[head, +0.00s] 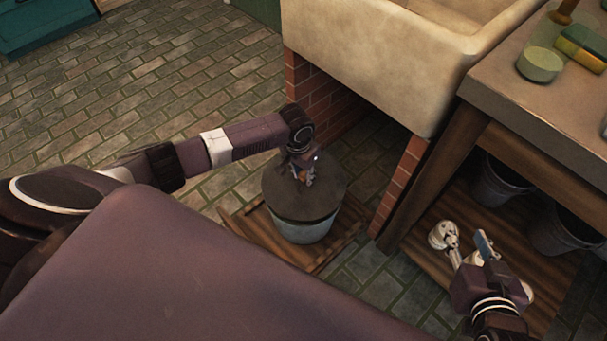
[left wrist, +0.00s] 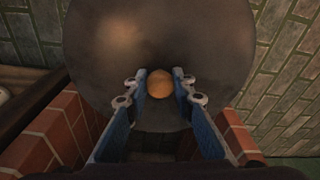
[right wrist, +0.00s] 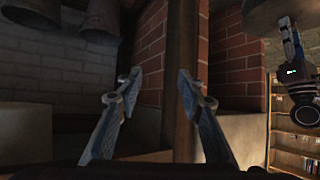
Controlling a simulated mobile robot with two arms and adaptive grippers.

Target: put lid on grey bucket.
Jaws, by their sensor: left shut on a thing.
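The grey bucket (head: 303,231) stands on a wooden slatted board on the floor. The dark round lid (head: 325,196) sits over the bucket's top; from above I cannot tell whether it is fully seated. My left gripper (head: 303,176) is at the middle of the lid, shut on its round wooden knob. In the left wrist view the lid (left wrist: 160,45) fills the upper middle, with the orange-brown knob (left wrist: 159,84) between the fingertips. My right gripper (head: 468,247) is away to the right, by the low shelf under the counter. Its fingers (right wrist: 156,88) are apart and empty.
A stone sink (head: 380,60) on brick supports (head: 405,170) stands behind the bucket. A counter (head: 545,110) on the right holds a green round item (head: 540,65) and a sponge (head: 581,47). More buckets (head: 497,181) stand on the shelf below. Floor to the left is clear.

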